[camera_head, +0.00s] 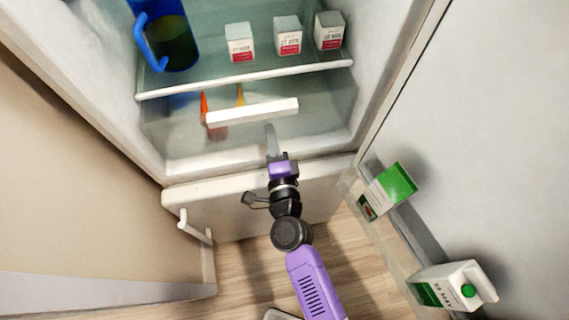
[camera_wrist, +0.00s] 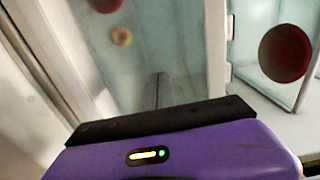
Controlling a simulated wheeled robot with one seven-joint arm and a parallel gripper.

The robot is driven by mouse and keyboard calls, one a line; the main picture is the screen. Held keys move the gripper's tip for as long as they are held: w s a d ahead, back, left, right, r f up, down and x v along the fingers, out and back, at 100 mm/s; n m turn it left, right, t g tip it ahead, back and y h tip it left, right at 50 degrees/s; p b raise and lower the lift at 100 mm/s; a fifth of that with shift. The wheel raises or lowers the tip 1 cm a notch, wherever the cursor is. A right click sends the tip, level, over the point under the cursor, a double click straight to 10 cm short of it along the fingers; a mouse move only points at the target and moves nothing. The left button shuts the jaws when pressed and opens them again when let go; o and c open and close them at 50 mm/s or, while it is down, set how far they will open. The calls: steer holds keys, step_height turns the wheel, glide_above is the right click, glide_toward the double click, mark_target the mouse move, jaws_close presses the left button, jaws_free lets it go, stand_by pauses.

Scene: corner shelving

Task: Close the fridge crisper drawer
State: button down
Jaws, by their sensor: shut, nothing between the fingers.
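The crisper drawer (camera_head: 252,112) is in the lower part of the open fridge, under the glass shelf. It has a pale front bar, and its clear body is hard to make out. Orange and red items (camera_head: 205,108) show at the drawer's left. I cannot tell exactly how far it stands out. My gripper (camera_head: 271,132) is shut and empty, just in front of and below the bar's right half. In the wrist view its thin fingers (camera_wrist: 158,88) point at a clear panel; contact cannot be told.
The fridge shelf (camera_head: 245,77) holds a blue pitcher (camera_head: 168,35) and three small cartons (camera_head: 288,36). A lower white drawer front (camera_head: 235,203) is below my gripper.

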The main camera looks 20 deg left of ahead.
steer(key=x, duration=0.6)
steer(key=shift+w+a+b, duration=0.15)
steer(key=shift+b, duration=0.25)
steer(key=shift+w+a+r, duration=0.1)
steer(key=shift+w+r, duration=0.05)
steer(key=shift+w, duration=0.05)
